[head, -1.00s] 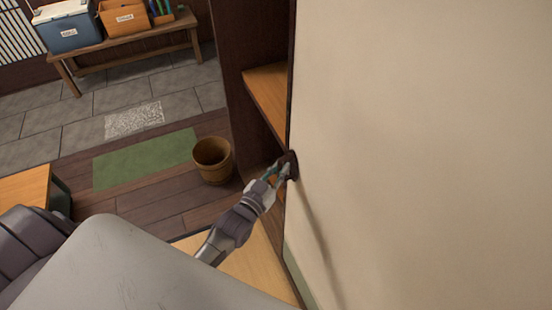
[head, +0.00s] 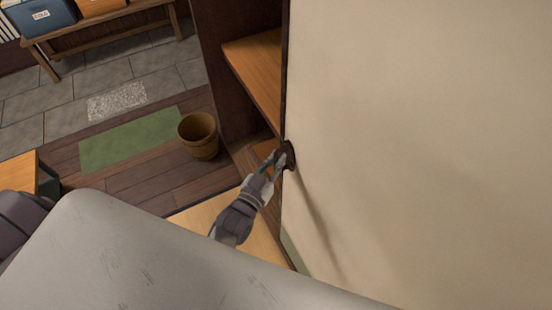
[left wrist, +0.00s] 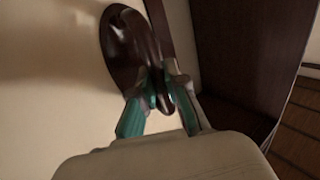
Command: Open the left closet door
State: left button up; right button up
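The left closet door (head: 420,150) is a large cream panel filling the right of the head view. Its dark round handle (head: 290,152) sits near the panel's left edge. The door stands partly open, and a wooden shelf (head: 255,75) shows inside the closet to its left. My left gripper (head: 279,162) is at the handle. In the left wrist view, the teal-padded fingers (left wrist: 161,92) close around a raised part of the dark handle (left wrist: 122,45). The finger contact is partly hidden by the handle. My right gripper is out of view.
A wooden bucket (head: 198,137) stands on the plank floor left of the closet. A bench (head: 110,32) with boxes is at the back left. A low wooden surface (head: 225,228) is beneath my left arm.

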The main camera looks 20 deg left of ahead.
pick_arm(q)
jog(key=o, duration=0.4)
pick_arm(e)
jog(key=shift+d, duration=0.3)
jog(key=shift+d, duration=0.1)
pick_arm(q)
jog(key=s+a, duration=0.1)
jog(key=s, duration=1.1)
jog(key=shift+a, duration=0.35)
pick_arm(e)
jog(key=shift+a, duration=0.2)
pick_arm(q)
jog(key=shift+f, duration=0.15)
jog(key=s+f+g+b, duration=0.2)
jog(key=s+f+g, duration=0.2)
jog(key=f, duration=1)
jog(key=s+f+g+b, duration=0.1)
jog(key=s+f+g, duration=0.3)
jog(key=f, duration=1)
jog(key=s+a+f+g+y+b, duration=0.1)
jog(key=s+f+g, duration=0.3)
jog(key=s+f, duration=0.5)
jog(key=s+a+f+m+g+y+b, duration=0.1)
jog(key=s+a+f+g, duration=0.3)
jog(key=s+f, duration=0.6)
jog(key=shift+s+a+g+y+b, duration=0.3)
jog(key=shift+s+g+b, duration=0.1)
jog(key=shift+s+b, duration=0.2)
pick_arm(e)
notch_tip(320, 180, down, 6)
